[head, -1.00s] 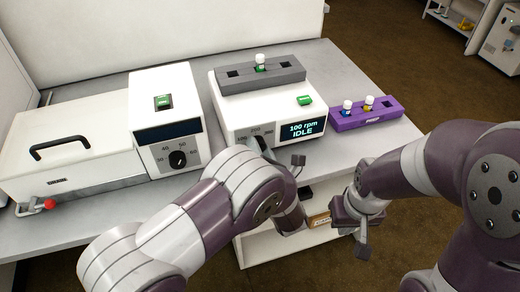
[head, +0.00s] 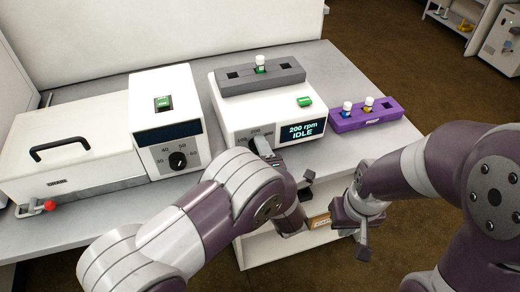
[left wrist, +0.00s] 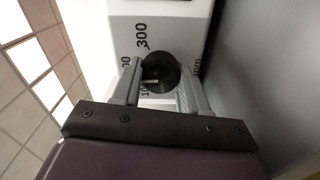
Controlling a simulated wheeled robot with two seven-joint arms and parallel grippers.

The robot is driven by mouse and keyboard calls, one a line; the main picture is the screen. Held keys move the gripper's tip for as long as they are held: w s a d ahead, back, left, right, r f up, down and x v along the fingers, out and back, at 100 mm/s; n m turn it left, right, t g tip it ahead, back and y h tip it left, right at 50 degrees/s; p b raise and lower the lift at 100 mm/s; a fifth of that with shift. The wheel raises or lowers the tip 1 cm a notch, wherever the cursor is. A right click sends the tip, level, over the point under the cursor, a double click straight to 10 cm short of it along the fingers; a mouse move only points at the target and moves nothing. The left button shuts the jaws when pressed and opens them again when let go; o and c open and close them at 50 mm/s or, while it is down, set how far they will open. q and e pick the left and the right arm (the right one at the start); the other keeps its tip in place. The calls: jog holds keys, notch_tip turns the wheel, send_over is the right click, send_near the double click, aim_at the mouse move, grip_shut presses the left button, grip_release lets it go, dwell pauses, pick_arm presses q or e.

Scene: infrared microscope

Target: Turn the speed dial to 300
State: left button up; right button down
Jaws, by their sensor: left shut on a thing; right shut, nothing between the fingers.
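The white shaker (head: 226,121) stands on the bench with a dark display (head: 302,131) that reads "200 rpm IDLE". Its speed dial (left wrist: 160,71) is a black ribbed knob in the left wrist view, with the printed mark "300" beside it. In the head view the dial is mostly hidden by my left gripper (head: 264,148). My left gripper, also in the left wrist view (left wrist: 160,88), is shut on the dial, one finger on each side. My right gripper (head: 362,232) is shut and empty, low in front of the bench, away from the shaker.
A grey rack (head: 262,76) with a vial sits on top of the shaker, near a green button (head: 304,101). A purple rack (head: 366,115) with vials stands to the right. A white water bath (head: 75,145) with another dial (head: 178,160) stands to the left.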

pick_arm(q)
jog(key=m+p, duration=0.2)
jog(key=m, duration=0.4)
jog(key=m+p, duration=0.2)
jog(key=m, duration=0.4)
jog(key=shift+m, duration=0.3)
dwell(0.3)
jog(key=o, duration=1.1)
jog(key=shift+c, duration=0.2)
jog(key=shift+f, duration=0.1)
